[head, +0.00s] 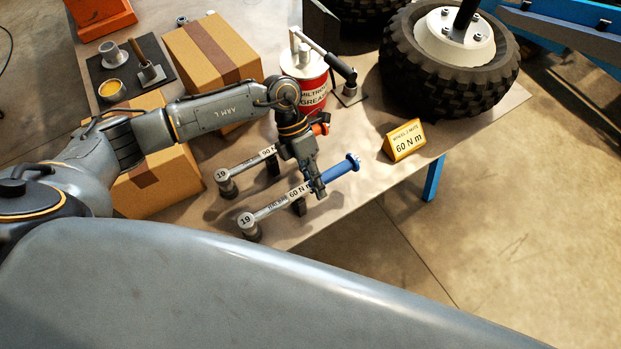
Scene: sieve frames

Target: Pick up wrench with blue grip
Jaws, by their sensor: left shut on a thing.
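The wrench with blue grip (341,174) lies near the front edge of the table, marked 19 and 60 N m. Its socket head (248,226) points to the lower left and its blue handle to the upper right. A second wrench (245,165), marked 19 and 90 N with an orange grip (320,128), lies just behind it. My left gripper (317,188) points down and is shut on the blue-grip wrench, around the shaft near the blue handle. The gripper and wrist hide part of both wrenches. My right gripper is not in view.
Cardboard boxes (212,50) stand at the back left. A red and white grease can (305,80) stands behind the wrenches. A yellow sign (404,141) reading 60 N m and a big wheel (450,60) are to the right. The table front right is bare.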

